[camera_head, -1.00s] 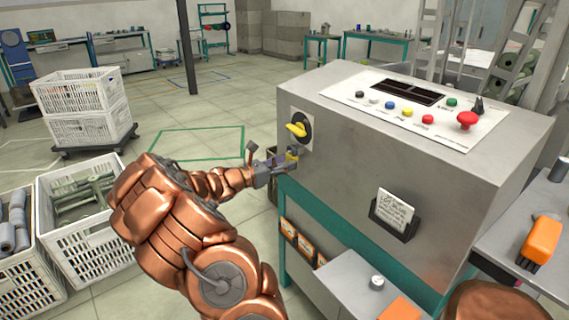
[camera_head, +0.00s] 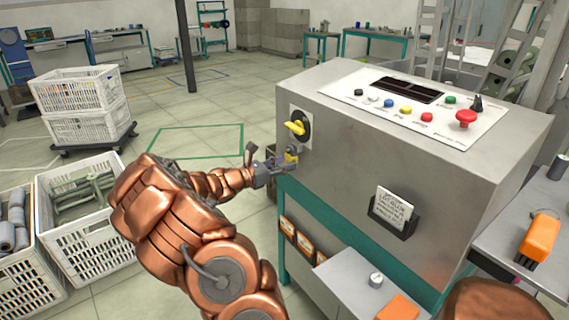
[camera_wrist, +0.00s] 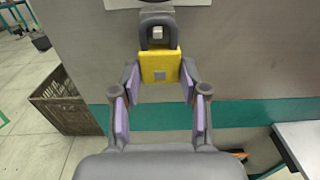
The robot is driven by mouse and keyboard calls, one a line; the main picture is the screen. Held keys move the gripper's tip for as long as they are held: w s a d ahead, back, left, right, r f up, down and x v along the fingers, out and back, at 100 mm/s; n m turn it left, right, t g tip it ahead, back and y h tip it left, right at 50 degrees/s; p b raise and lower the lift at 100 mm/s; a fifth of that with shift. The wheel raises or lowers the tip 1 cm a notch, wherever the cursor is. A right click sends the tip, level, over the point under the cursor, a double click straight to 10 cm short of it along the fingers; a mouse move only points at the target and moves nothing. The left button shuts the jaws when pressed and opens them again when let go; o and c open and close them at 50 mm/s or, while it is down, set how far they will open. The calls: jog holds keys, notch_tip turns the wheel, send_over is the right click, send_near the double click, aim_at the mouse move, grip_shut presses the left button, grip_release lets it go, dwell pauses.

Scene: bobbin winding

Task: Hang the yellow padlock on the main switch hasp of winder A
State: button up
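The yellow padlock (camera_wrist: 159,67) sits upright between the fingertips of my gripper (camera_wrist: 160,82), with its dark shackle up. The purple finger pads lie against its two sides. In the head view the padlock (camera_head: 291,157) is small, at the left face of winder A (camera_head: 390,150), below the yellow main switch handle (camera_head: 296,128). My gripper (camera_head: 284,163) shows there at the end of the arm. A small pale square shows inside the shackle loop in the wrist view. I cannot tell whether the shackle passes through the hasp, which is hard to make out.
A document holder (camera_head: 393,212) is on the winder's front. A side shelf (camera_head: 350,284) stands low in front, and another with an orange item (camera_head: 539,238) is at the right. White crates (camera_head: 90,235) stand on the floor to the left. A brown crate (camera_wrist: 65,98) is beside the winder.

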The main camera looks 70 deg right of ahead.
jog(key=o, duration=0.5)
jog(key=v, duration=1.2)
